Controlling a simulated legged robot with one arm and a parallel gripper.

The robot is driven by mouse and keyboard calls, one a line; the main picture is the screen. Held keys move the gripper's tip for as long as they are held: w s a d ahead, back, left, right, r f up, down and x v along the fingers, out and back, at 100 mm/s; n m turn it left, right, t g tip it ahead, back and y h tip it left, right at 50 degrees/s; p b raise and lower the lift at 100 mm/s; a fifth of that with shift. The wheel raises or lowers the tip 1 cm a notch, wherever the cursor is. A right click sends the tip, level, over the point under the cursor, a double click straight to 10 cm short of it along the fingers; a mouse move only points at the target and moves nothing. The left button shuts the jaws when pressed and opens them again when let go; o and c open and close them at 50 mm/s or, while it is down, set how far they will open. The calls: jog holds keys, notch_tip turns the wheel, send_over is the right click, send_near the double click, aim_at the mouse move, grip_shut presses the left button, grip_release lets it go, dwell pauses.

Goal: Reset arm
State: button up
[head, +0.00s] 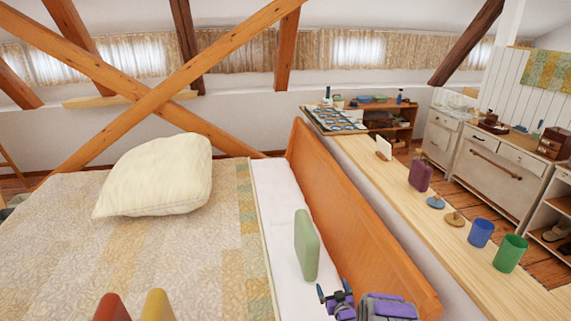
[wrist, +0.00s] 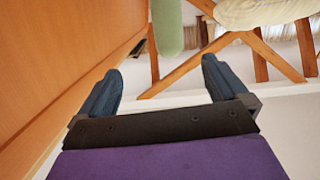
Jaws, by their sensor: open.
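My gripper (head: 334,291) is at the bottom of the head view, near the orange wooden bed board (head: 345,215). In the wrist view its two dark fingers (wrist: 162,68) are spread wide with nothing between them. A pale green rounded block (head: 306,246) stands upright just beyond the gripper, over the white strip of bedding (head: 276,192). The green block also shows in the wrist view (wrist: 168,25), ahead of the fingertips and apart from them. Its contact with the bedding is hard to tell.
A cream pillow (head: 160,175) lies on the patterned bed. Red (head: 110,307) and yellow (head: 157,305) rounded tops show at the bottom edge. Right of the board, a wooden ledge (head: 390,190) holds a purple block (head: 420,175), a blue cup (head: 481,233) and a green cup (head: 510,252). Timber braces (head: 155,98) cross behind.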

jog(key=d+r+g+h+b, duration=0.25)
jog(key=r+g, duration=0.25)
jog(key=r, duration=0.6)
jog(key=s+r+m+g+h+b, duration=0.15)
jog(key=s+r+g, duration=0.25)
jog(key=s+r, duration=0.8)
jog(key=s+a+r+g+b, duration=0.1)
jog(key=s+a+r+g, duration=0.1)
jog(key=s, duration=1.3)
jog(key=s+a+r+g+b, duration=0.2)
jog(key=s+r+g, duration=0.1)
jog(key=s, duration=1.2)
jog(key=s+a+r+m+g+y+b, duration=0.1)
jog(key=s+g, duration=0.3)
jog(key=s, duration=1.1)
jog(key=shift+s+a+r+b, duration=0.4)
jog(key=shift+a+r+b, duration=0.15)
jog(key=shift+a+r, duration=0.25)
